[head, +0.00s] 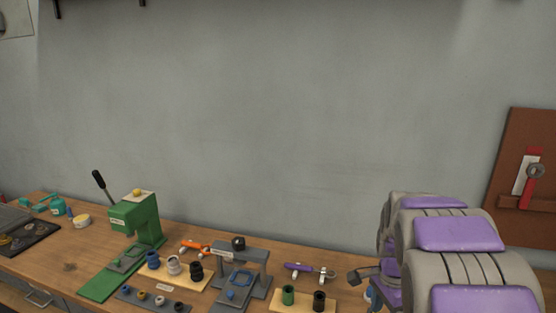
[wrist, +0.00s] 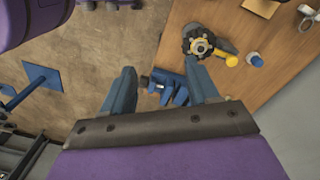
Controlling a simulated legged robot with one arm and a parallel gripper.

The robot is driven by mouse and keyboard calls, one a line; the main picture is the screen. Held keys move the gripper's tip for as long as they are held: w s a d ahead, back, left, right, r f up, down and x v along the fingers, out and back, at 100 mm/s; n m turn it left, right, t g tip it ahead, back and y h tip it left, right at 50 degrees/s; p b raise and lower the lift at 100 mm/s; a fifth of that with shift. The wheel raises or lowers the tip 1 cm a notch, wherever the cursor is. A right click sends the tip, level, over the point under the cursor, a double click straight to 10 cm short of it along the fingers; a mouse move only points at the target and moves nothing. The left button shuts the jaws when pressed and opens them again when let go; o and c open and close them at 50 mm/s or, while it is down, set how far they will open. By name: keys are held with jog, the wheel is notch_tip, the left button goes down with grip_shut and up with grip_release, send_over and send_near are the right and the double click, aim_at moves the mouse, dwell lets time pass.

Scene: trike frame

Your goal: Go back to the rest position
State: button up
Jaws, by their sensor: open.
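My gripper (wrist: 161,76) shows in the wrist view as two blue fingers spread wide apart, with nothing held between them. Below the gap, a blue fixture (wrist: 172,89) is seen at the edge of the wooden workbench (wrist: 190,140); it appears apart from the fingers. In the head view my purple and grey arm fills the lower right, over the workbench (head: 62,265), and the fingers cannot be made out there.
A green press (head: 143,225), a grey stand (head: 243,268) and small parts line the bench. A brown tool board (head: 525,160) hangs at right. The wrist view shows a round dark-and-yellow part (wrist: 200,45) on the bench and a blue stand (wrist: 40,75) over the floor.

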jog(key=s+a+f+n+b, duration=0.1)
jog(key=s+a+n, duration=0.2)
jog(key=s, duration=0.7)
jog(key=s+a+f+n+b, duration=0.1)
jog(key=s+a+n+b, duration=0.1)
jog(key=s+a+n, duration=0.2)
jog(key=s+a+f+n+g+b, duration=0.1)
jog(key=s+a+n, duration=0.3)
jog(key=s, duration=1.2)
jog(key=f+n+b, duration=0.1)
jog(key=n, duration=0.3)
jog(key=shift+n, duration=0.3)
